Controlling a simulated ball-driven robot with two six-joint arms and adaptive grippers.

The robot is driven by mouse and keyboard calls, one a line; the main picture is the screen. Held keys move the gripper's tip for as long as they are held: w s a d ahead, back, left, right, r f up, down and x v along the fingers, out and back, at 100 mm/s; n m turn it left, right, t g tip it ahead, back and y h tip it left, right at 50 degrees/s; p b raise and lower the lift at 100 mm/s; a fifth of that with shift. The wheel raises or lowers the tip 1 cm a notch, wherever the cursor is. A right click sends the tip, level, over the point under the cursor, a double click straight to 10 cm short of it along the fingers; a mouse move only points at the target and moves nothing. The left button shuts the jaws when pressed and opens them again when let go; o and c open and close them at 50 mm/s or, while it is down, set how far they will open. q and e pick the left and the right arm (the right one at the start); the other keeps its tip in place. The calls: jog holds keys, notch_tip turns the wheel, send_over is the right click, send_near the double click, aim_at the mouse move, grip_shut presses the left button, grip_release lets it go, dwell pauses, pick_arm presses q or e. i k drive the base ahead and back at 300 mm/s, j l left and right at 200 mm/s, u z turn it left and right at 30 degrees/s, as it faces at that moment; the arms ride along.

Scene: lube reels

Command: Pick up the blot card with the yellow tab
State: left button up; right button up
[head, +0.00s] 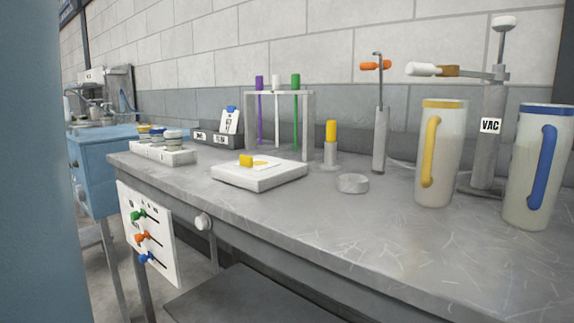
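A card with a yellow tab (246,160) lies on a white square block (262,178) near the middle of the grey bench. The card looks pale with a yellowish patch, and its outline is hard to make out against the block. Another white card (230,124) with a blue tab stands upright in a dark grey labelled holder (205,138) behind and to the left. Neither of my grippers shows in the head view.
The bench (390,240) is clear at the front. A white tray of small jars (165,152), a rack of coloured sticks (309,125), a yellow-topped bottle (331,145), a grey disc (352,183), a VAC stand (490,140) and yellow-handled (442,155) and blue-handled (538,165) jugs stand around.

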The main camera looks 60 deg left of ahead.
aim_at(248, 163)
jog(key=u, duration=2)
